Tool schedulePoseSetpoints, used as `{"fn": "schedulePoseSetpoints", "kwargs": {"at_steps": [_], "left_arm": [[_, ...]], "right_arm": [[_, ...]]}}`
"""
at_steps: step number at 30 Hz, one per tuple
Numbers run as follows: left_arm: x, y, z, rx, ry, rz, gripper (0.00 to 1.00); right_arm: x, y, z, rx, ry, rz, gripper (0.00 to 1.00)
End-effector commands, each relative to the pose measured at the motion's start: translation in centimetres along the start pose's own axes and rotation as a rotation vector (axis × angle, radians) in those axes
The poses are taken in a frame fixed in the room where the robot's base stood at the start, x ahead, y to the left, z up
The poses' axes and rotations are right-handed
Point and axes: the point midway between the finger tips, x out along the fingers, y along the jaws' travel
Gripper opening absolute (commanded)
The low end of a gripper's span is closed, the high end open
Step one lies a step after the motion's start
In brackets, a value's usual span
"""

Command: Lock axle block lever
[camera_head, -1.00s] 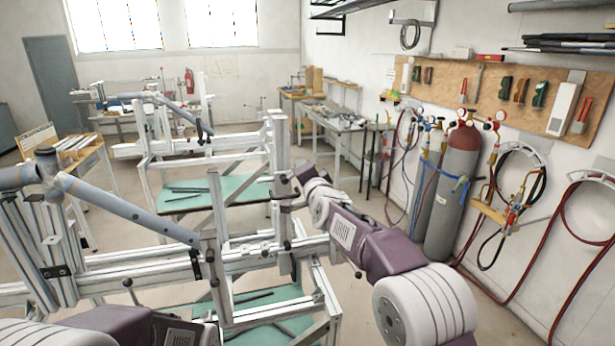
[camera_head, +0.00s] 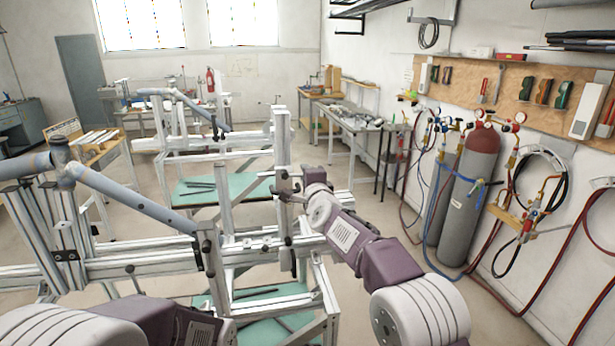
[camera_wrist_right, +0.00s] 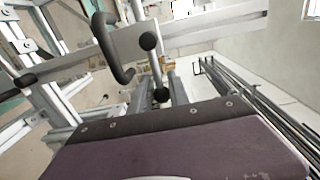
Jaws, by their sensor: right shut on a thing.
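The metal frame jig (camera_head: 130,262) stands in front of me, with a grey tube (camera_head: 130,202) across its left side. My right gripper (camera_head: 284,189) is at the upright post (camera_head: 283,140) on the jig's right side, shut on a small dark part there that I take for the axle block lever. The fingers hide most of that part. In the right wrist view, a lever with black ball ends (camera_wrist_right: 154,68) and a curved black handle (camera_wrist_right: 113,50) show beyond my purple wrist housing. I cannot tell the lever's locked state. My left arm shows at lower left, its gripper out of view.
Gas cylinders (camera_head: 468,195) and hoses line the right wall. A workbench (camera_head: 350,122) stands at the back. Floor is clear between the jig and the cylinders.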

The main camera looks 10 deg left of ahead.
Motion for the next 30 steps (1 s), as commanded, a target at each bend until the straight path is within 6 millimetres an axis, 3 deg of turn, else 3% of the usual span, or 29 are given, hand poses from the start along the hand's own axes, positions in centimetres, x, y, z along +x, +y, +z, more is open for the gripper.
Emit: {"fn": "schedulePoseSetpoints", "kwargs": {"at_steps": [10,11,12,23,30], "left_arm": [[0.0,0.0,0.0,0.0,0.0,0.0,0.36],[0.0,0.0,0.0,0.0,0.0,0.0,0.36],[0.0,0.0,0.0,0.0,0.0,0.0,0.36],[0.4,0.0,0.0,0.0,0.0,0.0,0.36],[3.0,-0.1,0.3,0.0,0.0,0.0,0.36]], "right_arm": [[0.0,0.2,0.1,0.001,-0.001,0.004,0.0],[0.0,0.2,0.1,0.001,-0.001,0.004,0.25],[0.0,0.2,0.1,0.0,-0.001,0.004,0.32],[-0.3,0.1,0.0,0.0,-0.001,0.0,0.32],[-3.3,0.6,0.0,-0.001,-0.002,0.0,0.32]]}}
